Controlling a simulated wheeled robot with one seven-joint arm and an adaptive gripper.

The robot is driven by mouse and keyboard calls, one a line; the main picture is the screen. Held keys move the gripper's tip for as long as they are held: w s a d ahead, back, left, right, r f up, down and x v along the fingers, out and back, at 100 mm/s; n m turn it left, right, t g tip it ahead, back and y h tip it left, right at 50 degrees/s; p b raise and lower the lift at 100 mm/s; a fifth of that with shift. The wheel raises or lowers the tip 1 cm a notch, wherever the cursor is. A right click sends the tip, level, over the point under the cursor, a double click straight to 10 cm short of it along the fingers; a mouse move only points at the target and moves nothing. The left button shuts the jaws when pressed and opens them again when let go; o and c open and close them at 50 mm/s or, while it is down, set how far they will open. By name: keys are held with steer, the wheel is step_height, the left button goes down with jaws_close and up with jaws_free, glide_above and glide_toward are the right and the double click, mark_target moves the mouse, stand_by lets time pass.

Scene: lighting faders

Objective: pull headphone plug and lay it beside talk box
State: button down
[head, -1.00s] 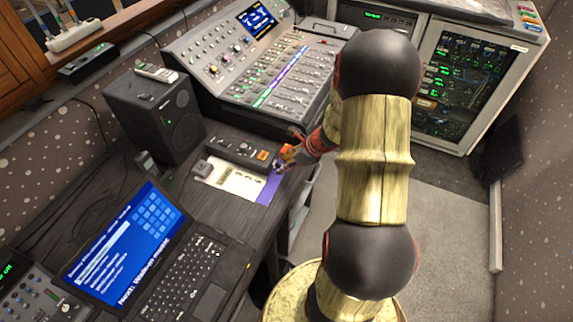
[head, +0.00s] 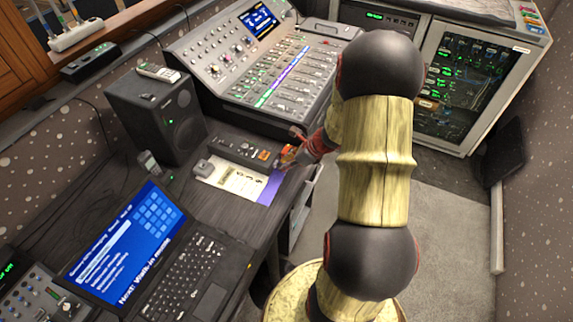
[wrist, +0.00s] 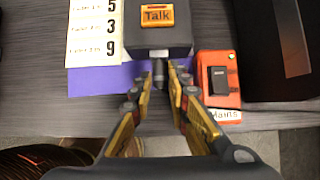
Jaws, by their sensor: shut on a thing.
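The talk box (wrist: 175,38) is dark, with an orange button marked Talk, at the top middle of the wrist view. In the head view the talk box (head: 236,150) lies on the desk below the mixing console. My gripper (wrist: 161,72) is shut on a narrow dark piece, the headphone plug (wrist: 159,74), just in front of the talk box's near face. I cannot tell whether the plug's tip is still in the box. In the head view my gripper (head: 288,156) is at the desk's right edge, and the plug is too small to make out.
An orange switch box marked Mains (wrist: 218,70) stands close right of my fingers. A printed white sheet (wrist: 96,30) and a purple strip (wrist: 98,80) lie left of and below the talk box. A laptop (head: 135,245), a speaker (head: 155,115) and the mixing console (head: 265,75) surround this spot.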

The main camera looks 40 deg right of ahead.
steer(key=shift+s, duration=0.1)
steer(key=shift+s+d, duration=0.3)
steer(key=shift+s, duration=0.4)
steer(key=shift+s+d, duration=0.25)
steer(key=shift+s, duration=0.4)
steer(key=shift+s+d, duration=0.3)
steer(key=shift+s, duration=0.4)
